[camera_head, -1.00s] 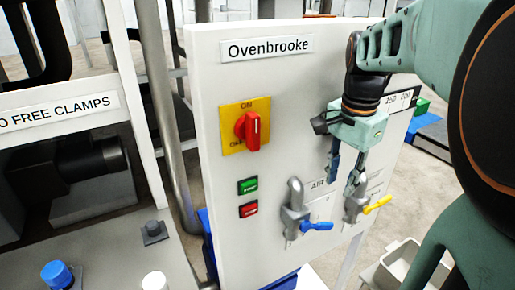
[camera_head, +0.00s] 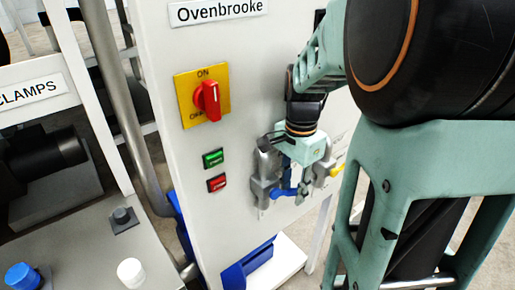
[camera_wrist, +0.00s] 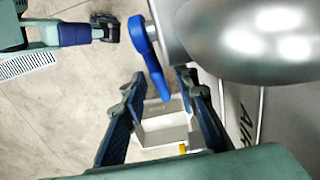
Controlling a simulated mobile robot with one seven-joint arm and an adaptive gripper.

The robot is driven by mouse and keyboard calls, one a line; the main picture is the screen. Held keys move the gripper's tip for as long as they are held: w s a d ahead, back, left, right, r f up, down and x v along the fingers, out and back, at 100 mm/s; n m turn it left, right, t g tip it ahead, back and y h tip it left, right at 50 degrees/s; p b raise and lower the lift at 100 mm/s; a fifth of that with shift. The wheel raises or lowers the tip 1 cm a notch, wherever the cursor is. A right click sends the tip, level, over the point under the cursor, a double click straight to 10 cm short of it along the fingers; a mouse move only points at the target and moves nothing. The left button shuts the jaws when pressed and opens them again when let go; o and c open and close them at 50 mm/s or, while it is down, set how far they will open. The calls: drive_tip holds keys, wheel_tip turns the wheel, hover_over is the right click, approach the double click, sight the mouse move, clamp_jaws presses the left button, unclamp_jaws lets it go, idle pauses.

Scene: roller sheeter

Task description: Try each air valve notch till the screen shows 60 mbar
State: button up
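The air valve is a grey tap with a blue lever (camera_head: 285,191) on the white panel. The lever also shows large in the wrist view (camera_wrist: 148,57), its tip hanging between my finger pads. My gripper (camera_head: 293,183) is at this valve, its fingers pointing down; in the wrist view the fingers (camera_wrist: 162,88) are apart, one on each side of the lever tip. I see no clear contact. The AIR label (camera_wrist: 246,127) shows partly in the wrist view. The screen is hidden behind my arm in the head view, so no reading shows.
A second tap with a yellow lever (camera_head: 337,170) is close to the right of my gripper. A red switch (camera_head: 208,101) on a yellow plate and green (camera_head: 213,158) and red (camera_head: 217,183) buttons are to the left. A white bin (camera_wrist: 163,129) stands below.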

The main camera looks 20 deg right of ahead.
sight(289, 196)
drive_tip(key=shift+f, duration=0.2)
drive_tip(key=shift+c, duration=0.5)
clamp_jaws()
drive_tip(key=shift+y+p, duration=0.3)
drive_tip(key=shift+p, duration=0.05)
drive_tip(key=shift+s+a+f+g+y+p, duration=0.1)
drive_tip(key=shift+a+f+g+y+p, duration=0.25)
drive_tip(key=shift+y+p, duration=0.4)
drive_tip(key=shift+s+a+f+g+y+p, duration=0.1)
drive_tip(key=shift+a+f+g+y+p, duration=0.3)
drive_tip(key=shift+y, duration=0.45)
drive_tip(key=shift+s+a+f+g+y+p, duration=0.15)
drive_tip(key=shift+f+g+y+p, duration=0.1)
drive_tip(key=shift+f+y+p, duration=0.4)
drive_tip(key=shift+r+y, duration=0.2)
drive_tip(key=shift+y, duration=0.05)
